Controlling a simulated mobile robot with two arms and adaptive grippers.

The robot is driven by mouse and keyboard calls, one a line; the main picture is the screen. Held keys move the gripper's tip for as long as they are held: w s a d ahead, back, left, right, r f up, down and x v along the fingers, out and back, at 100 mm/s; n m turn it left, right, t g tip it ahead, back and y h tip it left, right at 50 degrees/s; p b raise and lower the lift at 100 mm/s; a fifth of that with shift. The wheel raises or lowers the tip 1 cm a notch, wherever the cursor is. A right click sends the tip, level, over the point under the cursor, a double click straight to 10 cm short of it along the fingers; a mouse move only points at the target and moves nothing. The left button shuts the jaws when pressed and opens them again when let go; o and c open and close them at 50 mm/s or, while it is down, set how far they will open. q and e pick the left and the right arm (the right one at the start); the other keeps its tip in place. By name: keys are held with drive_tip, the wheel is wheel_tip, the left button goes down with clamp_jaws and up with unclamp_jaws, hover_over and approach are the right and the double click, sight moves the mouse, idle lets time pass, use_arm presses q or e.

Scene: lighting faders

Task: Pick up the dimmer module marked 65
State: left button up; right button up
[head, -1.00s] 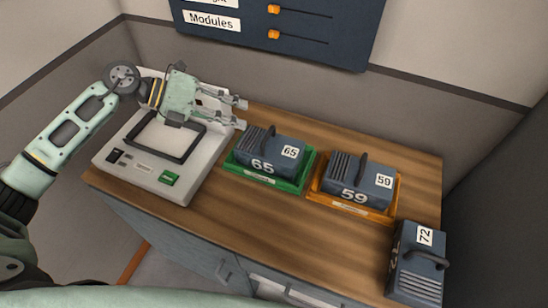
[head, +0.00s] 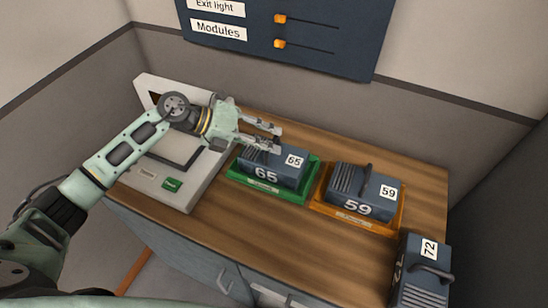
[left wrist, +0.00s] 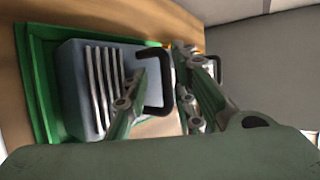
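The dimmer module marked 65 (head: 275,166) is a blue-grey box sitting in a green tray (head: 262,187) on the wooden counter. My left gripper (head: 279,137) is over the module in the head view and covers its handle there. In the left wrist view the module (left wrist: 90,88) shows its ribbed top and black handle (left wrist: 160,108). The fingers of my left gripper (left wrist: 158,95) are apart, one on each side of the handle, and not closed on it. My right gripper is not in view.
Module 59 (head: 362,190) sits in an orange tray (head: 340,216) to the right. Module 72 (head: 422,272) stands at the counter's front right. A light-coloured console (head: 183,192) is on the left. A blue board with faders (head: 290,35) hangs on the wall.

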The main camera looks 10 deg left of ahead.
use_arm(q)
clamp_jaws()
drive_tip(key=shift+s+f, duration=0.1)
